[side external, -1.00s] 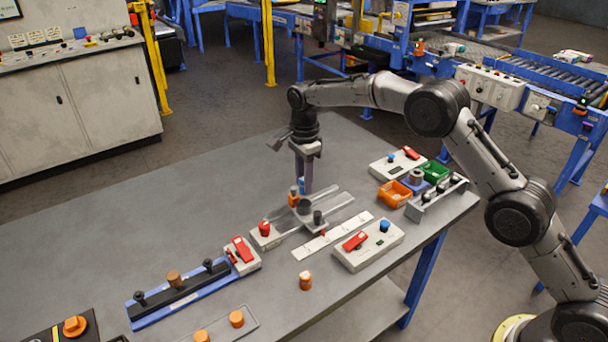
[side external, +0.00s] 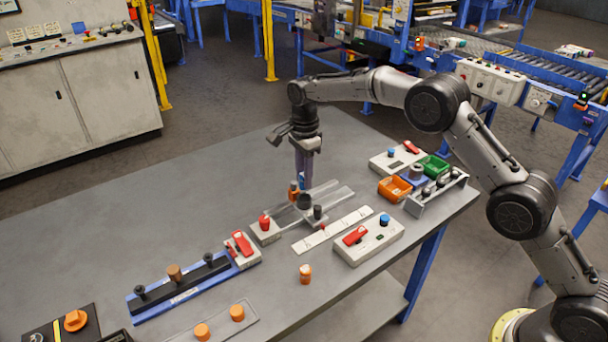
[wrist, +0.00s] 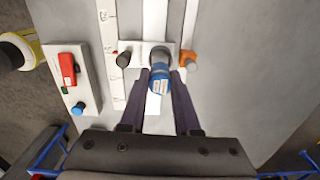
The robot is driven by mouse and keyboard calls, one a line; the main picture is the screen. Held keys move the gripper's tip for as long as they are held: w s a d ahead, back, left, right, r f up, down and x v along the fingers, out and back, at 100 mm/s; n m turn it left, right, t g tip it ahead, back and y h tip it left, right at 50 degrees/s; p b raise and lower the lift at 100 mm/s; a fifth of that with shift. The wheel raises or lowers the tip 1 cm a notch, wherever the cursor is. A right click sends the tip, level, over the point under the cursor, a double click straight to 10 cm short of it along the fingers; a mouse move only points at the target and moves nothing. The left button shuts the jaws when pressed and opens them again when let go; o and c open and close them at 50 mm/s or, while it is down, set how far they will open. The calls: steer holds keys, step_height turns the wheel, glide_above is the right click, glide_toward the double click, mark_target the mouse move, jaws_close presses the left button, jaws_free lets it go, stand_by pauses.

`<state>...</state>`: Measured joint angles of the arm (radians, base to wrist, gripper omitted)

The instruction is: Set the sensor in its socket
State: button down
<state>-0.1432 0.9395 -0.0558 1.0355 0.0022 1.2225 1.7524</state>
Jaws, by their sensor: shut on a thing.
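My gripper (side external: 302,177) points down over the slide assembly, its purple fingers shut on the sensor. In the wrist view, the sensor is a blue cylinder with a white label (wrist: 160,84) between the fingertips (wrist: 161,75). A dark grey round piece (side external: 304,201) shows just in front of the fingertips in the side view. A grey round part (wrist: 158,54) shows at the sensor's far end in the wrist view. I cannot tell whether this is the socket or part of the sensor, nor whether the sensor is seated. An orange part (wrist: 188,59) stands close to the right finger.
A dark knob (side external: 318,212) stands on the pale carriage, close to the sensor. A red knob (side external: 264,221) is to the left. A white scale strip (side external: 334,231) and a control box (side external: 369,241) lie to the right. The front-left table area has trays and pegs.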

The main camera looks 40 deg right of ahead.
steer(key=shift+f, duration=0.4)
steer(key=shift+f, duration=0.35)
steer(key=shift+f, duration=0.25)
stand_by(0.7)
steer(key=shift+f, duration=0.35)
steer(key=shift+f, duration=0.65)
stand_by(1.0)
steer(key=c, duration=0.6)
jaws_free()
steer(key=shift+o, duration=0.2)
steer(key=shift+r, duration=4)
